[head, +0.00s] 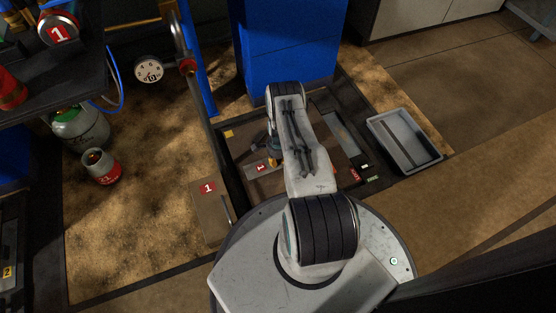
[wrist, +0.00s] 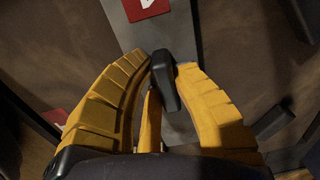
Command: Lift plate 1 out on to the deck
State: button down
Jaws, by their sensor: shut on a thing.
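A narrow grey plate with a red label reading 1 (head: 255,169) lies within the dark frame on the floor, left of my arm. In the wrist view the grey plate (wrist: 172,38) runs from the top edge down under my fingers, with its red label near the top. My gripper (wrist: 163,62) has its yellow fingers shut on the plate's black handle (wrist: 164,82). It shows in the head view (head: 273,157), partly hidden by my arm. I cannot tell whether the plate is raised.
A brown panel (head: 207,213), also labelled 1, lies left of the frame. A grey tray (head: 408,139) stands at the right. A tall blue cabinet (head: 288,45) stands behind. Gas bottles (head: 100,168) and a dial (head: 149,70) are at the left. The sandy floor between is partly clear.

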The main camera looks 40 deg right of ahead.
aim_at(278, 164)
jog(key=shift+f, duration=0.45)
jog(key=c, duration=1.1)
grip_release()
jog(key=shift+s+a+r, duration=0.1)
jog(key=shift+r, duration=2.9)
jog(key=shift+s+r, duration=0.1)
jog(key=shift+r, duration=2.9)
